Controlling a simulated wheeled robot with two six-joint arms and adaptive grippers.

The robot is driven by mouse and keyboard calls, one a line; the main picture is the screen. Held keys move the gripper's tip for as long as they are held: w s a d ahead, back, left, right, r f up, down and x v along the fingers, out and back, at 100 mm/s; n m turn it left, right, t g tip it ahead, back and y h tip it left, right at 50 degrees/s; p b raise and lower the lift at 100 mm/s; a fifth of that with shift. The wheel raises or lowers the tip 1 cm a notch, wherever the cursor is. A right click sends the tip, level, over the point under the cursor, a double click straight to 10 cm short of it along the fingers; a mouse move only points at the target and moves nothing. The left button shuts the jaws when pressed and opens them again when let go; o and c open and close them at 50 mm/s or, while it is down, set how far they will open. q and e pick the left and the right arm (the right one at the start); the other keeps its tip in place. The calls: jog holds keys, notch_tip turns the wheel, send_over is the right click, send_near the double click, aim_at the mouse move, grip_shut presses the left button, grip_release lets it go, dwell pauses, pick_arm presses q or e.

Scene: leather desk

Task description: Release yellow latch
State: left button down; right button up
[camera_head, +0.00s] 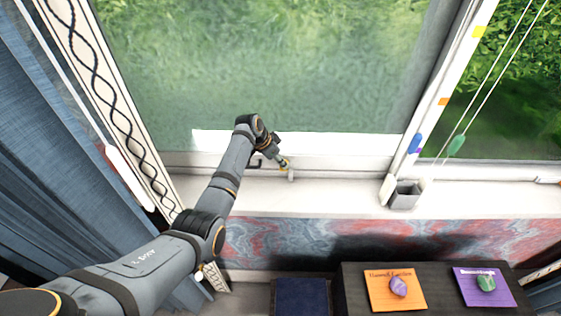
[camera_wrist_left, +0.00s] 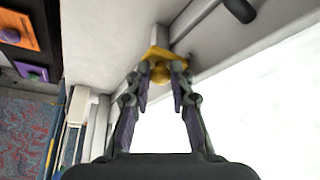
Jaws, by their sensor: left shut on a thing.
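The yellow latch (camera_wrist_left: 159,70) shows in the left wrist view at the window frame, between the fingertips of my left gripper (camera_wrist_left: 160,82). The fingers reach it from both sides and are shut on it. In the head view my left arm reaches to the bottom rail of the window, and the left gripper (camera_head: 284,164) is at the latch, of which only a small bit of yellow shows. The latch's exact angle cannot be told. My right gripper is not in view.
A grey cup (camera_head: 404,195) stands on the white sill (camera_head: 335,200) at right. Below is a dark cabinet (camera_head: 440,290) with an orange card (camera_head: 380,300) and a purple card (camera_head: 505,297). A blue curtain (camera_head: 40,170) hangs left.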

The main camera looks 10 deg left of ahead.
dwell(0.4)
pick_arm(q)
jog(key=c, duration=1.2)
grip_release()
jog(key=shift+w, duration=0.1)
jog(key=v, duration=1.2)
